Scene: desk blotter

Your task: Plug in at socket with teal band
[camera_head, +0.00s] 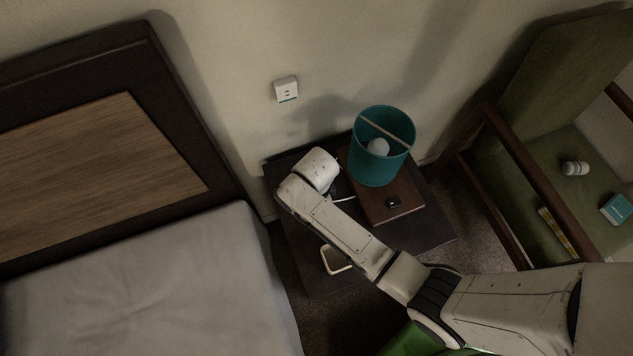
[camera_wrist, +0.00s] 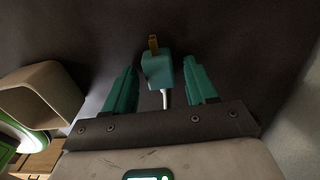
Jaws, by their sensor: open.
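The wall socket (camera_head: 286,90) is a white plate with a teal band along its lower edge, on the wall above the nightstand. The plug (camera_wrist: 157,70) is a small teal block with a brass-coloured prong and a white cable (camera_wrist: 164,97), on the dark nightstand top (camera_wrist: 220,30). My gripper (camera_wrist: 160,66) has teal fingers, spread apart, with the plug between them near the tips. A gap shows on each side of the plug. In the head view my wrist hides the gripper and the plug; a short piece of white cable (camera_head: 343,199) shows beside it.
A teal lamp (camera_head: 378,165) with a white bulb stands on a brown block (camera_head: 400,213) on the nightstand. A pale open box (camera_wrist: 42,95) lies left of my gripper. A bed (camera_head: 150,280) is left, a green armchair (camera_head: 560,70) right. Wall around the socket is bare.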

